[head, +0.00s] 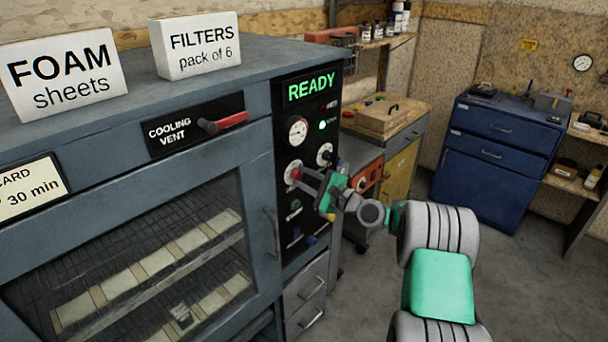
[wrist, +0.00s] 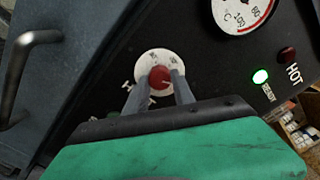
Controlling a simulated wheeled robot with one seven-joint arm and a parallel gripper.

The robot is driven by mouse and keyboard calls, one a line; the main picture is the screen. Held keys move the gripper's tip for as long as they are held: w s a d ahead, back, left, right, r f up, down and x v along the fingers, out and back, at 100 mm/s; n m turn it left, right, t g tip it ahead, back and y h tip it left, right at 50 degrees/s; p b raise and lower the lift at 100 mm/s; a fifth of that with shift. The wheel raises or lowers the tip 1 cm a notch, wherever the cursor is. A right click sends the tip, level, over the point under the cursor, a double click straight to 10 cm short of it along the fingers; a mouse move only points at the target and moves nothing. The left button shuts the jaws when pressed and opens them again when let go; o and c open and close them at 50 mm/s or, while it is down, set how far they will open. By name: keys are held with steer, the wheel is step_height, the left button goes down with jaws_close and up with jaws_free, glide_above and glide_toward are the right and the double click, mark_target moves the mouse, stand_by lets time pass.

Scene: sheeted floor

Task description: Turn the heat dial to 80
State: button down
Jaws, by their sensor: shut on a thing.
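The heat dial, a red knob on a round white scale plate (head: 293,170), is on the black control panel (head: 306,105) of the grey oven. The red knob (wrist: 159,77) also shows in the wrist view, between the two grey fingers. My gripper (head: 298,174) is at the panel with its fingers shut on this knob. The scale marks are partly hidden and too small to read, so I cannot tell the setting. The panel display reads READY. A green lamp (wrist: 260,76) is lit and the HOT lamp (wrist: 288,54) is dark red.
A round gauge (head: 297,130) and another white dial (head: 325,154) sit close above and beside my gripper. The red cooling vent lever (head: 222,122) is to the left. A door handle (head: 271,232) is below left. Open floor lies to the right, before the blue cabinet (head: 500,150).

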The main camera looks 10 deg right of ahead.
stand_by(0.3)
steer(key=c, duration=1.1)
jaws_free()
steer(key=shift+o, duration=0.2)
steer(key=b+v, duration=0.2)
steer(key=v, duration=0.5)
steer(key=shift+s+d, duration=0.25)
